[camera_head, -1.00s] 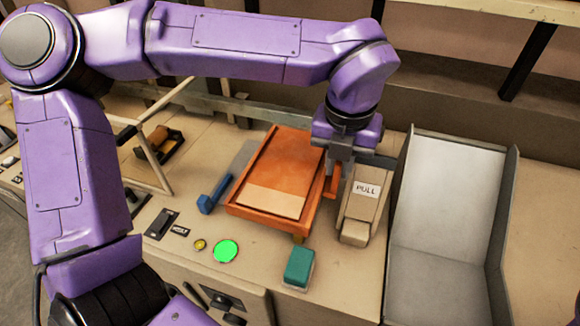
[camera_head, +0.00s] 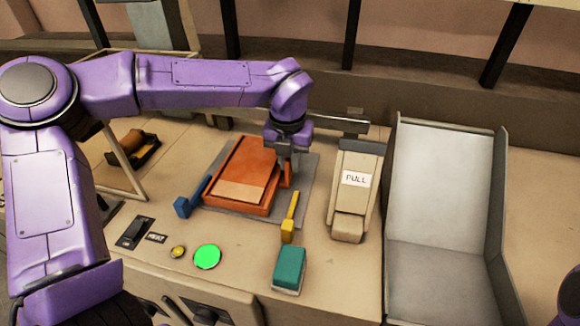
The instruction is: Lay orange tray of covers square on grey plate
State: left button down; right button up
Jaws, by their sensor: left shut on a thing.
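The orange tray (camera_head: 211,191) with an orange-brown stack of covers (camera_head: 243,168) in it is over the grey plate (camera_head: 300,177). Bare plate shows mainly to the tray's right and a little in front. The tray sits toward the plate's left side, its edges roughly in line with the plate's. I cannot tell whether it touches the plate or hangs just above it. My left gripper (camera_head: 287,165) is shut on the tray's right side, at an upright orange handle. Its fingertips are partly hidden. My right gripper is out of view.
A blue lever (camera_head: 184,206) is close by the tray's left, and a yellow lever (camera_head: 289,225) stands at the plate's front right. A green button (camera_head: 207,256), a teal block (camera_head: 289,268), a PULL dispenser (camera_head: 355,195) and a grey chute (camera_head: 440,200) surround the plate.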

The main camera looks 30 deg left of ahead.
pick_arm(q)
jog(key=shift+d, duration=0.1)
jog(key=c, duration=1.1)
grip_release()
jog(key=shift+s, duration=0.1)
jog(key=shift+r, duration=0.3)
jog(key=r, duration=0.4)
jog(key=s+r, duration=0.1)
jog(key=r, duration=0.2)
jog(key=r+b, duration=0.1)
jog(key=r, duration=0.3)
jog(key=shift+s+d+r, duration=0.15)
jog(key=shift+d+r, duration=0.05)
jog(key=shift+r, duration=0.1)
